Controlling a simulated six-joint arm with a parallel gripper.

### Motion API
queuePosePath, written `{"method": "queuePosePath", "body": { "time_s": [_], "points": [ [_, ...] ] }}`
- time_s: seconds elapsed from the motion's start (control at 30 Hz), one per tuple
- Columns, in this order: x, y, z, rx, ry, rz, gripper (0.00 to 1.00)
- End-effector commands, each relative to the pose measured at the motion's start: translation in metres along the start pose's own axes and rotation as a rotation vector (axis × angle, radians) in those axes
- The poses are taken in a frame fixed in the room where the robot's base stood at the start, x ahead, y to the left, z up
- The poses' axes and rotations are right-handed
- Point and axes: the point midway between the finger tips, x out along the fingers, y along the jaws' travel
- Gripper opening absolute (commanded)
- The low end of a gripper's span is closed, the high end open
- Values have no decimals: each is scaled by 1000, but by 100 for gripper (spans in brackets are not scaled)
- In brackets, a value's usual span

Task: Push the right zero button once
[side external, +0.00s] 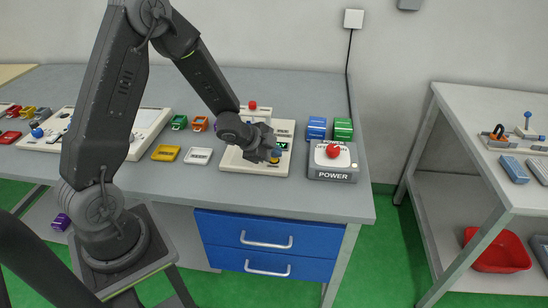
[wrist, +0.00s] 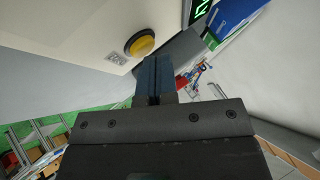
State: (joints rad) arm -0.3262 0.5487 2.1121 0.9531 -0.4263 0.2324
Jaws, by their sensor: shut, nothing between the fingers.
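The right device (side external: 238,162) is a cream panel on the bench with a green-lit display (side external: 282,146) and a red knob (side external: 252,105) at its back. A round yellow button with a dark ring (wrist: 140,45) shows in the wrist view, beside a small printed label (wrist: 116,58) too small to read. My gripper (side external: 275,155) is over the front right of this panel, its bluish fingers shut and empty. In the wrist view the fingertips (wrist: 153,60) are close to the yellow button, to its right in the picture. I cannot tell if they touch the panel.
A grey POWER box with a red button (side external: 333,151) stands to the right. Blue (side external: 317,128) and green (side external: 343,129) blocks sit behind it. Yellow (side external: 165,153) and white (side external: 198,156) pieces lie left of the panel. Another cream device (side external: 150,120) is further left.

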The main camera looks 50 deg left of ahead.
Motion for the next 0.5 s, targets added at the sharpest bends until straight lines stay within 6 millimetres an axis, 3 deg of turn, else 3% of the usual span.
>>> {"method": "queuePosePath", "body": {
  "time_s": [0.5],
  "points": [
    [-2,-1,-2,1,0,1,0]
  ]
}}
